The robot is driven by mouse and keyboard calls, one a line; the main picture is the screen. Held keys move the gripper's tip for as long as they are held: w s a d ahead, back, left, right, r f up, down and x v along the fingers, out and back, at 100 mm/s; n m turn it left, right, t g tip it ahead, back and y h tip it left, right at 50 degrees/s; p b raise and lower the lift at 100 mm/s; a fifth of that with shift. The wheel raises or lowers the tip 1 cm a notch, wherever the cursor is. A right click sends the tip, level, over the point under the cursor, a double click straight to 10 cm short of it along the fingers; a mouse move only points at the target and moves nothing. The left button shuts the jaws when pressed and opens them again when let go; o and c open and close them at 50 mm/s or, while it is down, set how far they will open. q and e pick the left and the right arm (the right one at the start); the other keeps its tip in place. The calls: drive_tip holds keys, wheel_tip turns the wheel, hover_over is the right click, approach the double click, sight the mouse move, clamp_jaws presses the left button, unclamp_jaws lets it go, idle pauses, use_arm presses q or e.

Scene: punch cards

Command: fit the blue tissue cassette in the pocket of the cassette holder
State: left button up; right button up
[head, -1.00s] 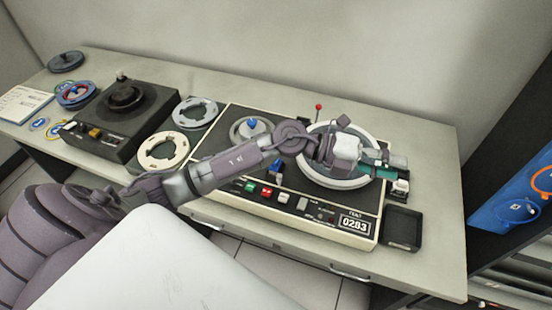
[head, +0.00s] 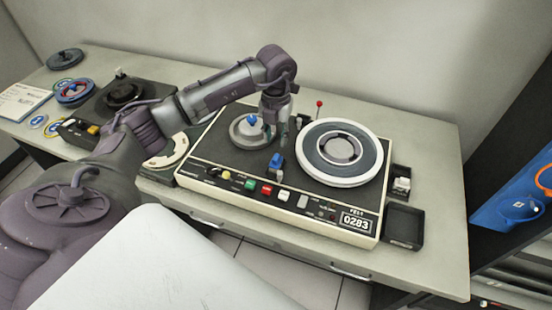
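I cannot make out a tissue cassette or a cassette holder for certain. A small blue block (head: 276,160) stands on the dark top of a reel machine (head: 235,170), near its row of coloured buttons. My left gripper (head: 277,140) points down over the machine, just behind and above the blue block, between the small left reel hub and the large right reel. Its fingers are small and dark here, so their opening is unclear. It appears apart from the block. My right gripper is not in view.
A large white-rimmed reel (head: 372,165) sits on the machine's right half. A blue-knobbed hub (head: 243,135) is close left of my gripper. A red-tipped lever (head: 319,104) rises behind. Two black trays stand at right, the front one (head: 404,224) seemingly empty.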

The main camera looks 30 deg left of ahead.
sight(276, 157)
use_arm(q)
wheel_tip(276, 157, down, 8)
drive_tip(key=b, duration=0.4)
drive_tip(key=shift+r+b, duration=0.2)
drive_tip(key=shift+b, duration=0.2)
clamp_jaws()
drive_tip(key=shift+r, duration=0.1)
drive_tip(key=shift+r+p, duration=1.95)
drive_tip(key=shift+r, duration=1)
drive_tip(key=shift+d, duration=0.1)
